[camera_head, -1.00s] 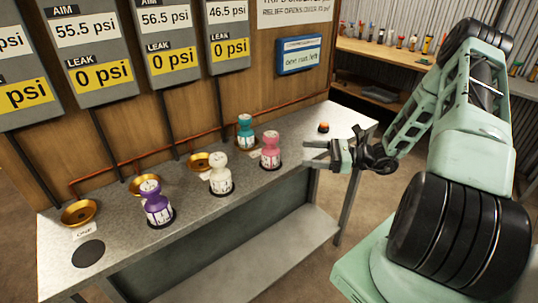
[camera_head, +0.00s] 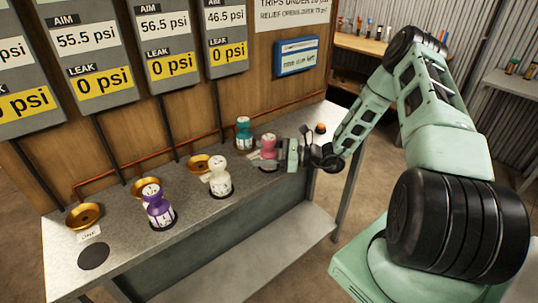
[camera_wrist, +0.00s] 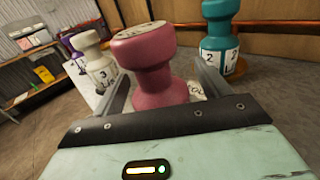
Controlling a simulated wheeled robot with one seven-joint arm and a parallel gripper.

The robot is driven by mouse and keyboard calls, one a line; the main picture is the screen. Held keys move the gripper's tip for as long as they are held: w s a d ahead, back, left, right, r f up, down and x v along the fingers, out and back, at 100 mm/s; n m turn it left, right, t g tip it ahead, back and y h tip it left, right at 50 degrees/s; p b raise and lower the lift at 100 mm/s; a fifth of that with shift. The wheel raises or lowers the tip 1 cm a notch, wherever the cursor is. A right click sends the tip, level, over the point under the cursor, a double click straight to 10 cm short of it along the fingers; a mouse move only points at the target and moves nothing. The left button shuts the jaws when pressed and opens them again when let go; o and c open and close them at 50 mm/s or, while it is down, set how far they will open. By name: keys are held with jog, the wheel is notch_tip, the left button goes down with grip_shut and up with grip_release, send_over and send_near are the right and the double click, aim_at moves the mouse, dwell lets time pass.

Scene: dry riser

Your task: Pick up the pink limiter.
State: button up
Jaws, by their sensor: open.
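The pink limiter (camera_head: 267,147) stands upright on the grey bench at its right part. In the wrist view the pink limiter (camera_wrist: 150,65) rises between the two fingers of my gripper (camera_wrist: 158,90), with its lower part hidden behind the gripper's front edge. My gripper (camera_head: 283,152) reaches in from the right at the limiter's side. The fingers are open, one on each side of it; I cannot tell whether either touches it.
A teal limiter (camera_head: 244,134) stands just behind the pink one. A white limiter (camera_head: 219,177) and a purple limiter (camera_head: 159,207) stand to the left. Brass cups (camera_head: 84,216) line the bench's back. An orange-topped button (camera_head: 320,128) sits at the right end.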

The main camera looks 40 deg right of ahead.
aim_at(263, 137)
jog(key=shift+w+a, duration=0.1)
jog(key=shift+c, duration=0.4)
jog(key=c, duration=1.2)
jog(key=shift+r, duration=0.1)
notch_tip(263, 137, up, 10)
jog(key=shift+f+b, duration=0.1)
jog(key=shift+b, duration=0.25)
